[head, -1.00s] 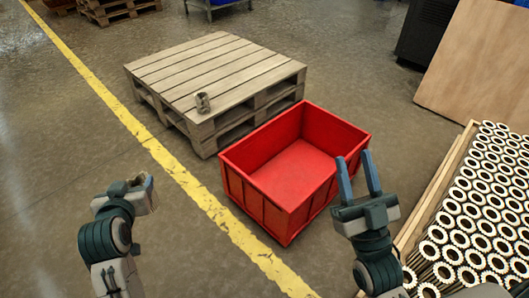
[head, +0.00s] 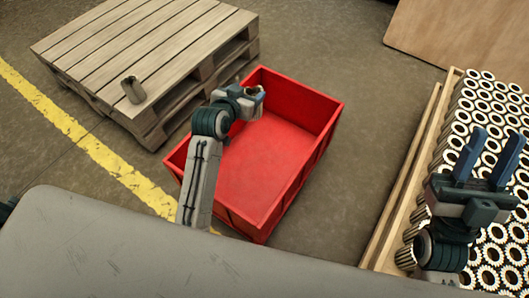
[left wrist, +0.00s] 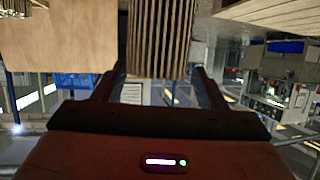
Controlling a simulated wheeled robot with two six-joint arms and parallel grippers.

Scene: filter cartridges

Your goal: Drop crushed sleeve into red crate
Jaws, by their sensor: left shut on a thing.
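The red crate (head: 255,165) stands open on the floor in the middle of the head view, and the inside that I see is empty. My left gripper (head: 254,91) appears over the crate near its back corner; its height above the rim is hard to judge. In the left wrist view it (left wrist: 158,82) is shut on a brown pleated sleeve (left wrist: 160,38). The sleeve is mostly hidden in the head view, and I cannot tell how crushed it is. My right gripper (head: 490,158) is open and empty, in front of the cartridge tray in the picture.
A wood-edged tray (head: 405,190) full of upright white-ended cartridges (head: 490,255) is at the right. Bare floor (head: 365,130) lies between crate and tray.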

